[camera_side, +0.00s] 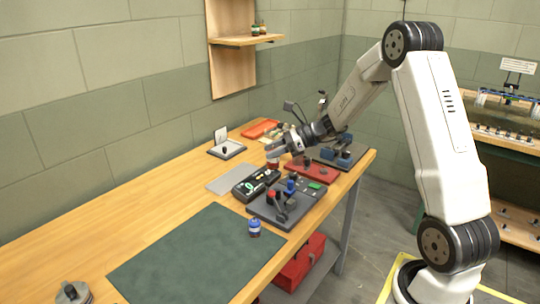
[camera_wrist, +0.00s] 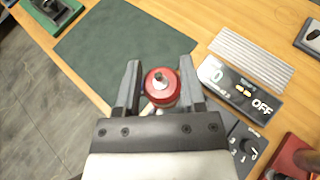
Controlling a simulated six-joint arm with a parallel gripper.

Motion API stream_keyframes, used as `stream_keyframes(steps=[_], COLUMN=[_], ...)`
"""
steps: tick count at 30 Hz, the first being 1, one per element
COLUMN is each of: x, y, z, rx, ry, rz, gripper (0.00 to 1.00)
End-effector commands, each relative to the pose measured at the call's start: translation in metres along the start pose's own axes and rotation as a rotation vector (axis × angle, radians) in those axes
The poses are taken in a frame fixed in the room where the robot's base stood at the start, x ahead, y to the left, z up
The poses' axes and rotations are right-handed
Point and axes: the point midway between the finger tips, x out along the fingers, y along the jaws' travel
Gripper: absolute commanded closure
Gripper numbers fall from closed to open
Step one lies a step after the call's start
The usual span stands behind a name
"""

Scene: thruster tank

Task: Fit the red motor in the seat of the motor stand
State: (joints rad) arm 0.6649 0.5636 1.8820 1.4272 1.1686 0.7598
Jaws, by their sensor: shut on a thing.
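The red motor (camera_wrist: 161,88) is held between the two jaws of my gripper (camera_wrist: 160,92), its round end and small metal shaft facing the wrist camera. In the side view my gripper (camera_side: 275,152) is over the back half of the bench with the red motor (camera_side: 273,162) under it. Its lower end is too small to judge for contact. I cannot surely tell the motor stand; a grey fixture with a round top (camera_side: 73,292) is cut off at the near left of the side view. A dark fixture with a green base (camera_wrist: 50,10) shows at the wrist view's top left.
A green mat (camera_side: 195,262) covers the near bench, with a blue motor (camera_side: 254,228) near its right edge. A controller reading OFF (camera_wrist: 245,85), a ribbed grey plate (camera_side: 232,178), a panel with levers (camera_side: 262,212) and a red plate (camera_side: 318,172) crowd around the gripper.

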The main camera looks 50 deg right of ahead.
Motion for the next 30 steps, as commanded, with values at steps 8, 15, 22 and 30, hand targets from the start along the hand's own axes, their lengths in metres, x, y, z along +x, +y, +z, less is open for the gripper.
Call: stream_keyframes(steps=[8, 15, 22, 30], x=[-0.019, -0.003, 0.009, 0.012], y=[-0.034, -0.034, -0.034, -0.034], z=[-0.021, -0.059, -0.087, -0.094], rx=[0.046, 0.045, 0.042, 0.039], ry=[-0.002, -0.002, -0.002, -0.002], rz=[-0.094, -0.093, -0.093, -0.093], gripper=[1.0, 1.0, 1.0, 1.0])
